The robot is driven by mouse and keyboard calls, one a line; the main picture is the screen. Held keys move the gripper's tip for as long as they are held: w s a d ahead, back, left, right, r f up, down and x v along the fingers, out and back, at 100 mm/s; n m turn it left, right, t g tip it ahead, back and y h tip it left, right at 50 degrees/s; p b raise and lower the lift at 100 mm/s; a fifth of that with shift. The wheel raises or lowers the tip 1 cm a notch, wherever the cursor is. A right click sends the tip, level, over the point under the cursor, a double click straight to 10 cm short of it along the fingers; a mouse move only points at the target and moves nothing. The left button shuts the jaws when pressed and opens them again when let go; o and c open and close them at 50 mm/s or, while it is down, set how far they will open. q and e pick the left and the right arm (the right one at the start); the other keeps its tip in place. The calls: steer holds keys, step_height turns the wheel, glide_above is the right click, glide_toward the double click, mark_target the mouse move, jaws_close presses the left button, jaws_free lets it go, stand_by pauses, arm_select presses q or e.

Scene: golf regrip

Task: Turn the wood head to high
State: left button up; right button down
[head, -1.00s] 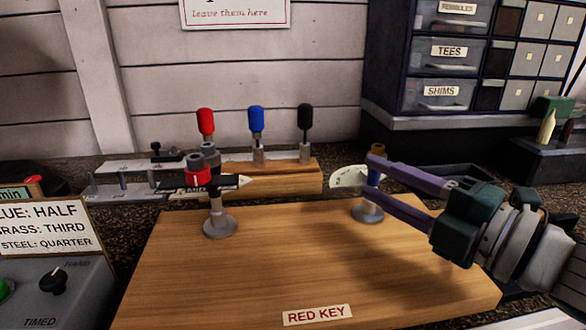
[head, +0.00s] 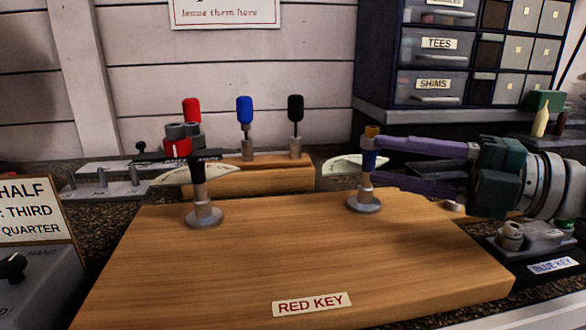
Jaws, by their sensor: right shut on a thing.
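A wooden board (head: 290,255) labelled RED KEY carries two posts on round grey bases. The right post has a brass top and a blue collar (head: 369,160); a pale curved plate (head: 350,168) shows behind it. My right gripper (head: 373,153) reaches in from the right, its purple fingers shut on this blue-collared post. The left post (head: 199,189) has a dark upper part, a pale curved plate (head: 172,178) beside it and a red piece with grey knobs (head: 178,146) above. I cannot read any setting mark. My left gripper is not in view.
A wooden rack (head: 262,176) behind holds red, blue and black handled tools. A BLUE KEY tray (head: 548,265) lies at the right, a control box (head: 30,285) and sign at the left. Drawers stand behind right.

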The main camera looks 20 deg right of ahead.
mark_target(446, 168)
steer(key=shift+y, duration=0.3)
stand_by(0.4)
steer(key=shift+c, duration=2.3)
jaws_free()
steer(key=v, duration=1)
steer(key=shift+w+d+r, duration=0.1)
steer(key=shift+r, duration=0.05)
